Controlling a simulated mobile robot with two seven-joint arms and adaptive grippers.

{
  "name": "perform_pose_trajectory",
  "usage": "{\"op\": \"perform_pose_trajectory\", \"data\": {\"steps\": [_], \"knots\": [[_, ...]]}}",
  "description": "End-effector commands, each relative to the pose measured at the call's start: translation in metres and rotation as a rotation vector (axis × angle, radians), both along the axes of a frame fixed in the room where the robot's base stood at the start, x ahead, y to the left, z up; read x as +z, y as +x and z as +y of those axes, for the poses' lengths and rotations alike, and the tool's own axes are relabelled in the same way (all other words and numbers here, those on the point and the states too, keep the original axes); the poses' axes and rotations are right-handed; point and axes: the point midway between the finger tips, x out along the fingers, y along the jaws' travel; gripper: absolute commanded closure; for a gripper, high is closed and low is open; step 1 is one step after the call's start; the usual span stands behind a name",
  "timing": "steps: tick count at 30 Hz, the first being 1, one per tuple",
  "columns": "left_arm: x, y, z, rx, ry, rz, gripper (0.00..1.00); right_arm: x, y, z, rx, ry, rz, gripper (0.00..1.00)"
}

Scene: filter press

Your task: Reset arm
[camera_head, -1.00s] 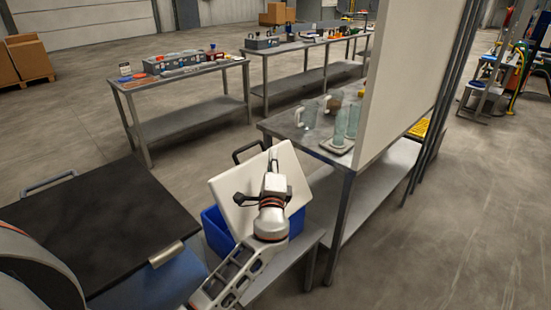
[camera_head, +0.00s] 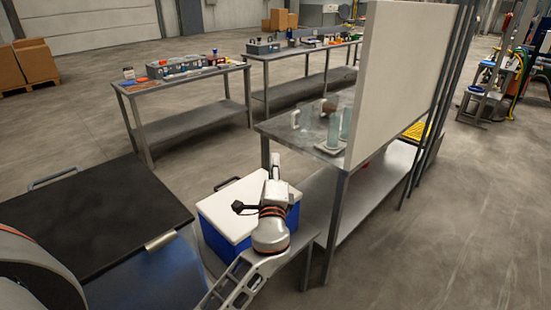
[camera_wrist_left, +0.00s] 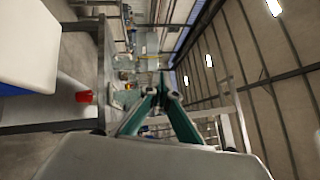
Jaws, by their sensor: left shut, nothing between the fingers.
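My left gripper (camera_head: 274,164) is in front of and over the far right part of a blue box with a white lid (camera_head: 226,205). The lid lies flat on the box. In the left wrist view the gripper's fingers (camera_wrist_left: 163,84) come together at the tips, shut with nothing between them. The white lid (camera_wrist_left: 30,40) shows there at the left edge, apart from the fingers. My forearm and wrist hide the near right part of the box. My right gripper is not in view.
A metal table (camera_head: 285,130) with glassware and a tall pale panel (camera_head: 405,75) stand right of the gripper. A black-topped surface (camera_head: 90,220) with a handle is at the left. A red cup (camera_wrist_left: 84,97) shows in the wrist view. Open floor lies beyond.

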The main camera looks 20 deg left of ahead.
Motion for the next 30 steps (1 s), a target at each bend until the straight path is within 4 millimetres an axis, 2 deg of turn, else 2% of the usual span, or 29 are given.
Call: {"op": "perform_pose_trajectory", "data": {"steps": [3,7,16,19,20,23,26,27,30], "knots": [[0.004,-0.021,-0.009,0.000,-0.003,0.001,1.00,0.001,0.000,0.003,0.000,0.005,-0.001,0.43],[0.009,-0.036,-0.016,0.001,-0.001,0.000,1.00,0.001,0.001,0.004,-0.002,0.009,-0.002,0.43],[0.011,-0.047,-0.020,0.000,-0.001,0.002,1.00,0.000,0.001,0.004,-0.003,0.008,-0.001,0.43],[-0.002,-0.048,-0.021,-0.019,-0.030,0.019,1.00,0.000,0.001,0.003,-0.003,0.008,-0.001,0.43],[-0.011,-0.050,-0.022,-0.030,-0.050,0.030,1.00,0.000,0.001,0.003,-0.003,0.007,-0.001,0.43],[-0.055,-0.059,-0.028,-0.093,-0.165,0.088,1.00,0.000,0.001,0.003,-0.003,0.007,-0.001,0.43],[-0.117,-0.081,-0.038,-0.169,-0.351,0.168,1.00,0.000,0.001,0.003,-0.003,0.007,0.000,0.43],[-0.142,-0.092,-0.043,-0.196,-0.437,0.201,1.00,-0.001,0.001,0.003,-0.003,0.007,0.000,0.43],[-0.201,-0.128,-0.057,-0.248,-0.663,0.279,1.00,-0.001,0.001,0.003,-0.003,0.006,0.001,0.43]]}}
